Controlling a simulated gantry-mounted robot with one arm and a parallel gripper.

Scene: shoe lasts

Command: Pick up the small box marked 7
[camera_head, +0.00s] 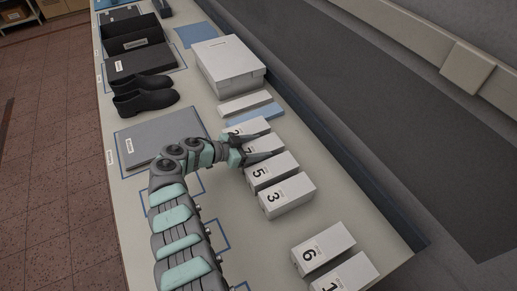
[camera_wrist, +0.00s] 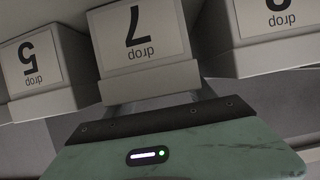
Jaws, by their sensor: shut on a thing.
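The small white box marked 7 (camera_wrist: 138,75) is in the middle of the wrist view, its label upside down. In the head view it stands in a row of white boxes and is partly hidden by my gripper (camera_head: 264,149). My gripper has its jaws shut on the box marked 7, with one finger along each side. I cannot tell whether the box is clear of the table.
Close on either side are the box marked 5 (camera_head: 274,169) and another white box (camera_head: 253,125). Boxes marked 3 (camera_head: 290,196), 6 (camera_head: 324,246) and 1 (camera_head: 346,276) stand nearer. A large white box (camera_head: 228,63), black shoes (camera_head: 145,97) and a grey panel (camera_head: 158,138) lie farther back.

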